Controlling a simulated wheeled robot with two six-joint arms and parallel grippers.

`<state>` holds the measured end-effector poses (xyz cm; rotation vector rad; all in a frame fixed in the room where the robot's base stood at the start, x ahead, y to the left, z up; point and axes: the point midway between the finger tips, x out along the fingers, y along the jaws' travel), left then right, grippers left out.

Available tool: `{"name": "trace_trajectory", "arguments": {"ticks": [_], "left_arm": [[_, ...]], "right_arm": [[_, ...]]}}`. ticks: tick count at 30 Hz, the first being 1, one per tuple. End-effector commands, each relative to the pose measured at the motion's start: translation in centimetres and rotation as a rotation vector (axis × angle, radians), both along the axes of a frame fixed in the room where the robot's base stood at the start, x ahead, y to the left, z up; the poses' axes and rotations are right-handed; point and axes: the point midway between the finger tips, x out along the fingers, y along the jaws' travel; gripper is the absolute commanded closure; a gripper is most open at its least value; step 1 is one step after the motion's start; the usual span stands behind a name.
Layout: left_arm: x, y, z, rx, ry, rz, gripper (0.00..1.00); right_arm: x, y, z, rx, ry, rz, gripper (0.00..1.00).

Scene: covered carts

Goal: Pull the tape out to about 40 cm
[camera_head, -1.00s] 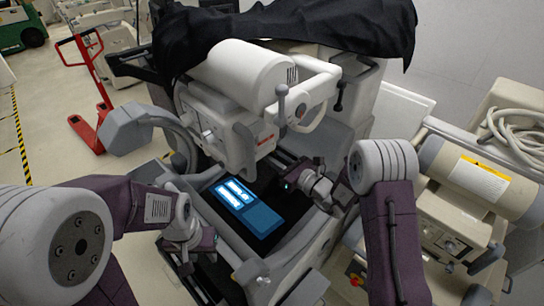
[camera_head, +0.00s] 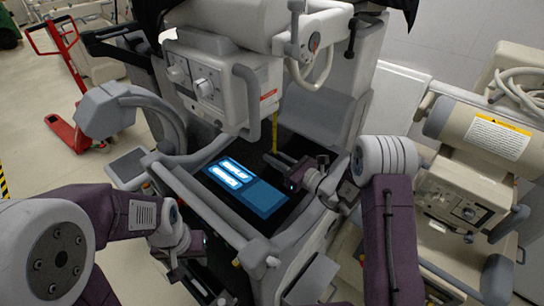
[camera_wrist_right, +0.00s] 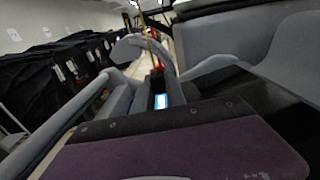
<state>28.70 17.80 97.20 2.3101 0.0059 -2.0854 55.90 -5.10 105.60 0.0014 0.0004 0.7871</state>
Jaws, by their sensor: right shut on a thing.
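The tape (camera_head: 275,133) shows in the head view as a thin yellow upright strip below the grey machine head. It also shows in the right wrist view (camera_wrist_right: 148,42) as a narrow yellow line. My right gripper (camera_head: 277,161) is at the strip's lower end, shut on the tape, beyond the lit blue screen. The exact grip is too small to see. My left gripper (camera_head: 208,280) hangs low at the cart's near side, apart from the tape. Its fingers are dark, and I cannot tell whether they are open. The tape's case is not clear to see.
The blue screen (camera_head: 243,187) lies in the cart's dark top, with grey rails (camera_head: 205,212) around it. The large grey machine head (camera_head: 220,80) overhangs it. A beige machine (camera_head: 465,190) stands close on the right. A red pallet jack (camera_head: 65,135) is at the back left.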

Motion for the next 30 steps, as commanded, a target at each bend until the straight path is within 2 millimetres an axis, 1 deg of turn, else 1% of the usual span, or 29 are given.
{"name": "trace_trajectory", "arguments": {"ticks": [1, 11, 12, 14, 15, 24, 26, 30], "left_arm": [[0.0, 0.0, -0.7, 0.0, 0.0, 0.0, 0.64], [0.0, 0.0, -0.6, 0.0, -0.001, 0.0, 0.64], [0.0, 0.0, -0.6, 0.0, -0.001, 0.0, 0.64], [0.0, 0.0, -0.6, 0.0, -0.001, 0.0, 0.64], [0.0, 0.0, -0.6, 0.0, -0.001, 0.0, 0.64], [0.0, 0.0, -0.7, 0.0, 0.0, 0.0, 0.64], [0.0, 0.0, -0.9, 0.0, 0.0, 0.0, 0.64], [0.0, 0.0, -1.7, 0.0, 0.0, 0.0, 0.64]], "right_arm": [[0.0, -0.1, -1.0, -0.003, 0.004, -0.002, 1.0], [0.0, 0.0, -0.9, -0.002, 0.005, -0.001, 1.0], [0.0, 0.0, -0.9, -0.002, 0.005, -0.001, 0.81], [0.0, 0.0, -0.8, -0.002, 0.005, -0.001, 0.65], [0.0, 0.0, -0.8, -0.002, 0.004, -0.001, 0.62], [-0.1, -0.2, -0.8, -0.001, 0.001, -0.002, 0.62], [-0.5, -0.8, -0.8, -0.001, 0.001, -0.005, 0.62], [-2.7, -3.0, -1.0, -0.001, 0.002, -0.009, 0.62]]}}
